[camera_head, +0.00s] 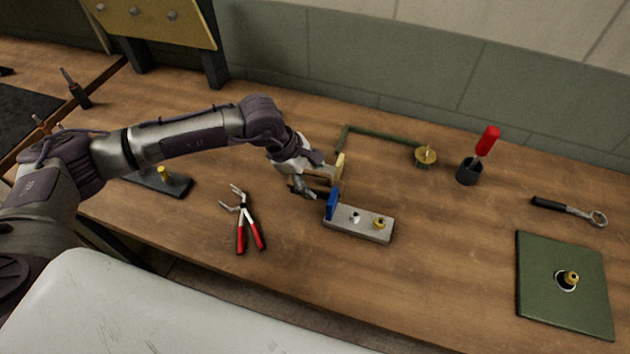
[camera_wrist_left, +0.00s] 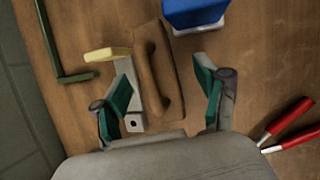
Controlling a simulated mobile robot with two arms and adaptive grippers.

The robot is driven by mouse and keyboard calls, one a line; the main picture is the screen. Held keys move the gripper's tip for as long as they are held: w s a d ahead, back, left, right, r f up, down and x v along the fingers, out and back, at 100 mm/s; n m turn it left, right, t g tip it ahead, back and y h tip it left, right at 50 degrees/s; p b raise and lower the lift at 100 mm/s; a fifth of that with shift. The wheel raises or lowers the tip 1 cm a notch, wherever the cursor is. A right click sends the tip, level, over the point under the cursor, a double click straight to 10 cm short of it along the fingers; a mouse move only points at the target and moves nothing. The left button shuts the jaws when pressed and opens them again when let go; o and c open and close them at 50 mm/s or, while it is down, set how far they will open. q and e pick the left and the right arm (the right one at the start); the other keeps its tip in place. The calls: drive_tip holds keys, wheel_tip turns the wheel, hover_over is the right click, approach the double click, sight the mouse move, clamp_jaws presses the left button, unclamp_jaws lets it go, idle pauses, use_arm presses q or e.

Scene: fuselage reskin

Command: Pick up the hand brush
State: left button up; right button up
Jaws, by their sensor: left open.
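The hand brush appears to be the brown wooden piece with a raised bow handle (camera_wrist_left: 166,80); its bristles are hidden. In the wrist view it lies between the spread fingers of my left gripper (camera_wrist_left: 165,95), with gaps at both sides. My left gripper is open, its green-padded fingers apart. In the head view my left gripper (camera_head: 308,184) is low over the table, and hides most of the brush beside it.
A pale yellow-topped piece (camera_wrist_left: 108,53) stands close beside the left finger. Red-handled pliers (camera_head: 243,218), a green frame (camera_head: 375,136), and a green plate (camera_head: 545,300) lie around.

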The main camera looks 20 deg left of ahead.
sight(320, 184)
use_arm(q)
drive_tip(key=x, duration=0.2)
drive_tip(key=shift+w+d+f+p, duration=0.15)
drive_tip(key=shift+w+f+p, duration=0.1)
drive_tip(key=shift+p, duration=0.1)
drive_tip(key=shift+w+d+f, duration=0.1)
drive_tip(key=shift+f, duration=0.25)
drive_tip(key=shift+c, duration=1.4)
clamp_jaws()
use_arm(e)
drive_tip(key=shift+s+d+r, duration=0.2)
drive_tip(key=shift+s+r, duration=0.45)
use_arm(q)
wheel_tip(320, 184, up, 10)
drive_tip(key=b, duration=0.3)
use_arm(e)
wheel_tip(320, 184, down, 3)
drive_tip(key=shift+w+r, duration=0.1)
